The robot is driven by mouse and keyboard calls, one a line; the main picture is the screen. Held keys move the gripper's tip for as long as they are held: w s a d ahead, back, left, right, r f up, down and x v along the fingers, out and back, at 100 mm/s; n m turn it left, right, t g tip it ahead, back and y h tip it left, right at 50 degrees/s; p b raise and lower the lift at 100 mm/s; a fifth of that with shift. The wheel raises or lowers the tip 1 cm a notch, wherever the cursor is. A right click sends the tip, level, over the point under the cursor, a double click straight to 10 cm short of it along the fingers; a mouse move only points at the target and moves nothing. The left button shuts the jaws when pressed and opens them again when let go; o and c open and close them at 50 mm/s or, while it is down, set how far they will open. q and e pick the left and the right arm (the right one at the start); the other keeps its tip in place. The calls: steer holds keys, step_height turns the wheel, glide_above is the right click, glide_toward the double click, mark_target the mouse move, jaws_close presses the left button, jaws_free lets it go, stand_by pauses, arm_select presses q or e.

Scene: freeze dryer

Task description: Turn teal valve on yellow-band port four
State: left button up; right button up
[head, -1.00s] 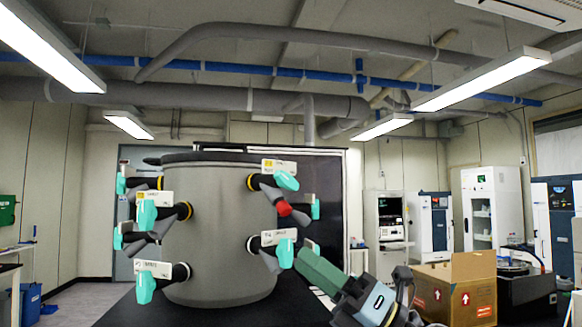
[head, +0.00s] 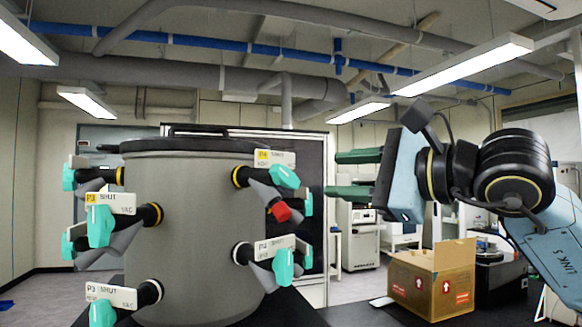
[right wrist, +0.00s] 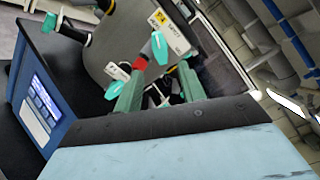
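A grey drum (head: 195,240) carries side ports with teal valves. The upper right port has a yellow band (head: 238,177) and a tag with a yellow P4 mark (head: 263,157). Its teal valve (head: 284,176) points down to the right; it also shows in the right wrist view (right wrist: 159,47). My right gripper (head: 332,174) is open and empty, with two green fingers one above the other. It is to the right of that valve, apart from it in the picture. The fingers also show in the right wrist view (right wrist: 160,80). My left gripper is not in view.
Below is a white-band P4 port with its own teal valve (head: 283,267). A red part (head: 279,211) sits between the two. Other teal valves (head: 100,226) are on the left side. A cardboard box (head: 432,283) stands at the right.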

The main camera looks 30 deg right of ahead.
mark_target(288, 176)
steer(key=p+x, duration=0.3)
steer(key=x, duration=0.6)
steer(key=shift+w+a+p, duration=0.1)
steer(key=shift+w+p, duration=0.1)
steer(key=shift+p, duration=0.1)
steer(key=shift+w+a, duration=0.1)
steer(key=shift+w, duration=0.2)
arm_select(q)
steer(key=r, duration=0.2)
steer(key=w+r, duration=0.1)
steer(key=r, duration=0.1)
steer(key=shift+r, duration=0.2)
arm_select(e)
jaws_close()
